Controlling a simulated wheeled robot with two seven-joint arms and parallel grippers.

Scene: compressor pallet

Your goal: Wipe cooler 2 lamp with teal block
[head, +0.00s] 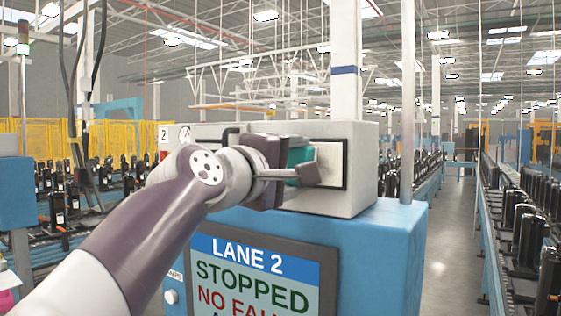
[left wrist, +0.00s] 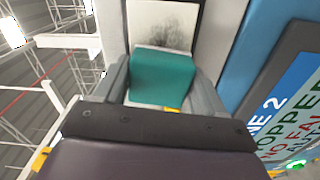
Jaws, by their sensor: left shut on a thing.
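My left gripper (head: 305,168) is shut on the teal block (head: 299,156) in front of the cooler 2 box (head: 362,165). In the left wrist view the teal block (left wrist: 162,78) sits between the two grey fingers of the left gripper (left wrist: 165,90). The lamp is a pale, dark-framed panel (head: 329,158) on the box's face, partly hidden by my gripper. In the left wrist view the lamp (left wrist: 150,22) carries a dark smudge just beyond the block. The block's far edge is at or close to the panel; I cannot tell if they touch. My right gripper is out of view.
The box stands on a blue cabinet (head: 390,225) with a "LANE 2 STOPPED" screen (head: 255,275) below my arm. A small gauge (head: 185,134) and a "2" label (head: 164,132) are left of my gripper. Conveyor lanes with dark compressors run on both sides.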

